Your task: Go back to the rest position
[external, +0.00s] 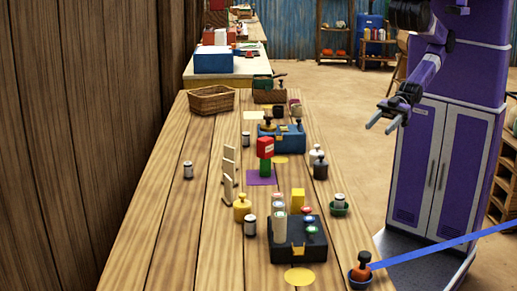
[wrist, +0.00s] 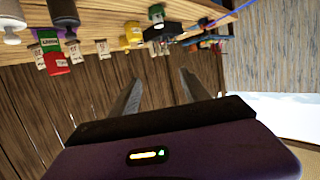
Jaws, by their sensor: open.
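My gripper (external: 382,118) is open and empty in the external view. It hangs in the air off the right side of the long wooden table (external: 160,215), with its fingers pointing left toward the table. In the wrist view my gripper (wrist: 162,88) shows two separate fingers with nothing between them. Beyond the fingers is a plank surface. Table objects appear along the top of the wrist view, apart from the fingers.
The table holds a black balance box (external: 298,252), a blue box (external: 283,140), stacked red and green blocks (external: 265,155), several weights and bottles, and a wicker basket (external: 212,100). A blue bar (external: 440,247) crosses the lower right.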

